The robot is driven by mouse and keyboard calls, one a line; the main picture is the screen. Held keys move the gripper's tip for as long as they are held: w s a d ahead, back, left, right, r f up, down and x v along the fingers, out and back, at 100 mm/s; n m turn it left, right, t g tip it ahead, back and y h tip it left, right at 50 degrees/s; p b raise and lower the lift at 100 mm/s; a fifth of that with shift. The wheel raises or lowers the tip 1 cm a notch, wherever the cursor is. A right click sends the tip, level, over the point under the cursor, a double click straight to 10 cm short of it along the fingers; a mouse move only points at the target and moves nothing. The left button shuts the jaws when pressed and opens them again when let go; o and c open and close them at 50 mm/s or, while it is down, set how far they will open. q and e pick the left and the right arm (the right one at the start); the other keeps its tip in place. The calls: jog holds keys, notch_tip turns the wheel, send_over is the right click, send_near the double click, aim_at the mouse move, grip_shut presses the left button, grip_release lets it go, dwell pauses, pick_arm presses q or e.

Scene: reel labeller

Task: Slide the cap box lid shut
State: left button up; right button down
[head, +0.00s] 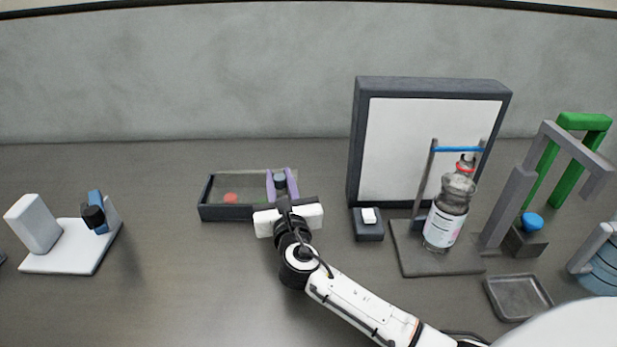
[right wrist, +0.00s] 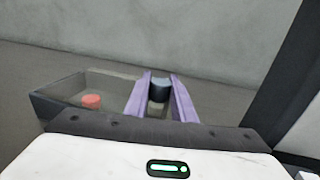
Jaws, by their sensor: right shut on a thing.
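The cap box (head: 226,213) is a low dark box at mid table in the head view, with a red cap (head: 230,197) inside its left part. It also shows in the right wrist view (right wrist: 42,106), with the red cap (right wrist: 92,101) visible. My right gripper (head: 282,184) is at the box's right end, its purple fingers closed on a dark blue-grey knob (right wrist: 159,88), which looks like the lid's handle. The lid is hard to make out, and the fingers and wrist hide the right part of the box. My left gripper is not in view.
A dark-framed white panel (head: 400,140) stands right of the box, with a small dark switch block (head: 369,231) before it. A bottle (head: 447,215) stands in a fixture further right, near an empty tray (head: 518,297). A white device (head: 60,258) is at left.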

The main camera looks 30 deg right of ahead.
jog(key=shift+w+a+r, duration=0.1)
jog(key=shift+w+a, duration=0.25)
jog(key=shift+a, duration=0.25)
jog(key=shift+w+a, duration=0.3)
jog(key=shift+a, duration=0.25)
jog(key=c, duration=1.5)
grip_release()
jog(key=shift+w+a, duration=0.1)
jog(key=shift+a, duration=0.05)
jog(key=v, duration=1)
jog(key=shift+s, duration=0.2)
